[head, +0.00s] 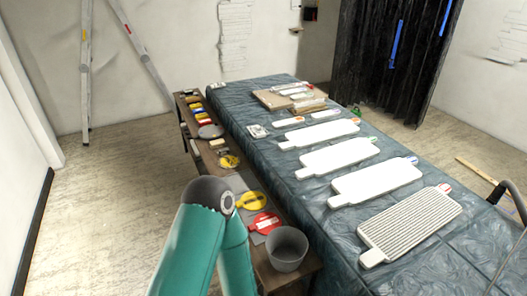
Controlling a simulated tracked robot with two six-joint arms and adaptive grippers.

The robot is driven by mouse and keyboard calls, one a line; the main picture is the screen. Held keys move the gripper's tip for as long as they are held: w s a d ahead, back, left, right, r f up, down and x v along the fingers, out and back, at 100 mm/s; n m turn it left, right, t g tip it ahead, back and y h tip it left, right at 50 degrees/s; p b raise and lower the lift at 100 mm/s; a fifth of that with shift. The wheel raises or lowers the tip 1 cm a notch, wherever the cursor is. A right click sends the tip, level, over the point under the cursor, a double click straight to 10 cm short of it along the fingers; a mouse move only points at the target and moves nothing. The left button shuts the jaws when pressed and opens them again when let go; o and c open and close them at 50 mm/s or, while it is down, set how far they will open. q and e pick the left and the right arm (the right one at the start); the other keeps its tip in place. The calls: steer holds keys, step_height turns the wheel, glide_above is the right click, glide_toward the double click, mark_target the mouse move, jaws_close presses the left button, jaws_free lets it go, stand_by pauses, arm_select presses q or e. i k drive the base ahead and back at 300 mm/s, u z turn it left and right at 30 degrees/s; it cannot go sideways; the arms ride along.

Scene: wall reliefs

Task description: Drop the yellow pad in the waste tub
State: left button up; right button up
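Another yellow round item (229,161) with dark marks lies farther back on the bench; I cannot tell which is the task's pad. Neither gripper shows; only a teal arm with a dark grey joint is in view, in front of the bench.
A long table under a dark blue-grey sheet (335,230) runs beside the bench (305,268), bearing several white paddle-shaped panels (375,182) and a ribbed one (412,225). Small items crowd the bench's far end. Floor (110,215) on the left is clear; a dark curtain hangs behind.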

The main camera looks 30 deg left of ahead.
mark_target(227, 162)
steer(key=z, duration=1.4)
steer(key=i, duration=0.15)
steer(key=u, duration=3.75)
steer(key=i, duration=3.5)
steer(key=z, duration=0.1)
